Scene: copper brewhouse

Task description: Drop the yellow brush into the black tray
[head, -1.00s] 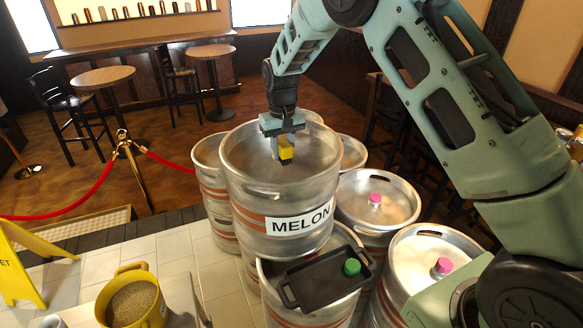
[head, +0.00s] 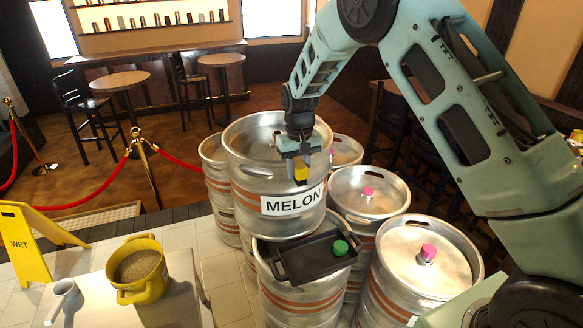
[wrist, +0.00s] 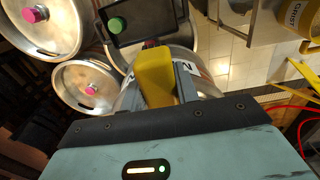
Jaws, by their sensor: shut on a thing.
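My gripper (head: 301,168) is shut on the yellow brush (head: 301,174), in front of the upper rim of the keg labelled MELON. In the wrist view the yellow brush (wrist: 156,78) sits between the two grey fingers. The black tray (head: 306,262) lies on a lower keg top, in front of the MELON keg, below and slightly right of the brush. A green round thing (head: 340,247) is in the tray's right part. In the wrist view the black tray (wrist: 113,41) shows beyond the brush, up and to the left.
The MELON keg (head: 245,178) stands tall behind the tray. Kegs with pink caps (head: 428,252) stand to the right. A yellow wet-floor sign (head: 22,245) is farther left.

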